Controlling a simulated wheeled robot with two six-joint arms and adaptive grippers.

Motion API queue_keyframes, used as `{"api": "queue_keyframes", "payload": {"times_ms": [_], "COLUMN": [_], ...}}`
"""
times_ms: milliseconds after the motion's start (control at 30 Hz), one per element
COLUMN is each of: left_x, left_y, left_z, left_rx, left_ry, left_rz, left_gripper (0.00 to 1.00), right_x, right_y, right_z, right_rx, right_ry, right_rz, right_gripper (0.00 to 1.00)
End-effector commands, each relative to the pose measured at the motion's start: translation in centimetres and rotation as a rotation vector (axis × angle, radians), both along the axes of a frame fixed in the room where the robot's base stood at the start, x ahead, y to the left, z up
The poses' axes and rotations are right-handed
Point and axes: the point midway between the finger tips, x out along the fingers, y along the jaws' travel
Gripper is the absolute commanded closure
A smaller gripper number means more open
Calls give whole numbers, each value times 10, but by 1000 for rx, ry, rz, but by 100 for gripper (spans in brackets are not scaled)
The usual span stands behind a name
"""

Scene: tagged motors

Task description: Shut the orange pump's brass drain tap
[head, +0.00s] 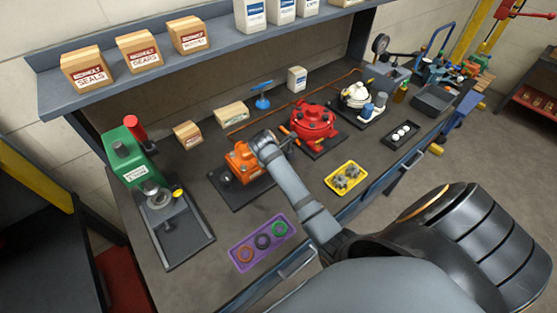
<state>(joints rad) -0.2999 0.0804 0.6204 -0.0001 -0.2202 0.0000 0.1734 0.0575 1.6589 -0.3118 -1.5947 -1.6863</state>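The orange pump (241,160) sits on a dark base plate (229,194) in the middle of the bench. My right arm comes in from the lower right. Its wrist end is at the pump's right side and covers part of it. The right gripper (267,146) is at this end, too small and hidden to show its fingers or whether it touches anything. The brass drain tap cannot be made out; it may be behind my arm or too small to see. My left gripper is out of view.
A red pump (314,121) stands close right of my wrist. A purple tray (240,262) with rings and a yellow tray (331,181) lie in front. A green press (125,156) stands left, and a blue stand (262,101) behind. A shelf (52,95) with boxes overhangs the back.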

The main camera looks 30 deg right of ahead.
Motion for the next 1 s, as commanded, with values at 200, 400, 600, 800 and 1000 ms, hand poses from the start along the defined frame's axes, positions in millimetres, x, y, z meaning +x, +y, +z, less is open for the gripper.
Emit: {"api": "queue_keyframes", "payload": {"times_ms": [200,400,600,800,1000], "left_x": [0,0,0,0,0], "left_y": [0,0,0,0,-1], "left_z": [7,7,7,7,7], "left_rx": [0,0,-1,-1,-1], "left_ry": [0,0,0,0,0], "left_rz": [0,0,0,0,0], "left_gripper": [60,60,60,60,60], "right_x": [1,2,1,1,1], "right_y": [0,0,0,0,0], "right_z": [2,1,1,1,0], "right_rx": [-1,-2,-2,-1,0], "right_ry": [-3,-4,-4,-3,-1], "right_rz": [-38,-45,-45,-44,-44], "right_gripper": [100,100,100,64,64]}}
